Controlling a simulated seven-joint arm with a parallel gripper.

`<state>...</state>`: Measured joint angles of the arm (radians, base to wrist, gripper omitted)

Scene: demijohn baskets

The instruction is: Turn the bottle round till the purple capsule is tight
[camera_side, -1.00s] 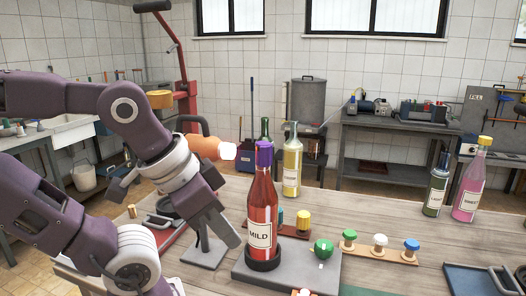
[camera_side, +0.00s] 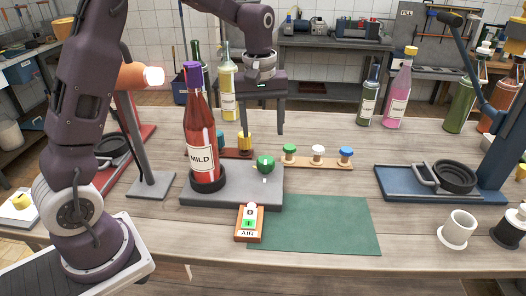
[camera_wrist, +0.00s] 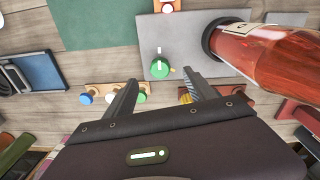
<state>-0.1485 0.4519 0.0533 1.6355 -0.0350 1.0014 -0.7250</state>
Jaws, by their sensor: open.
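The red bottle labelled MILD (camera_side: 201,140) stands upright in a black round holder (camera_side: 207,184) on a grey base plate (camera_side: 235,196). The purple capsule (camera_side: 192,75) covers its neck; how tightly it fits I cannot tell. An orange heater with a white tip (camera_side: 142,76) is on a stand left of the neck, its tip apart from the capsule. My gripper (camera_side: 263,132) is open and empty, fingers down, right of and behind the bottle. In the wrist view, my gripper (camera_wrist: 163,84) points toward the green knob (camera_wrist: 160,67), with the bottle (camera_wrist: 275,58) at upper right, its capsule out of frame.
A small switch box marked AIR (camera_side: 249,223) lies before the base. A strip of coloured knobs (camera_side: 318,160) is to the right. A green mat (camera_side: 325,228) and blue stand (camera_side: 435,185) lie further right. A yellow bottle (camera_side: 227,92) stands behind.

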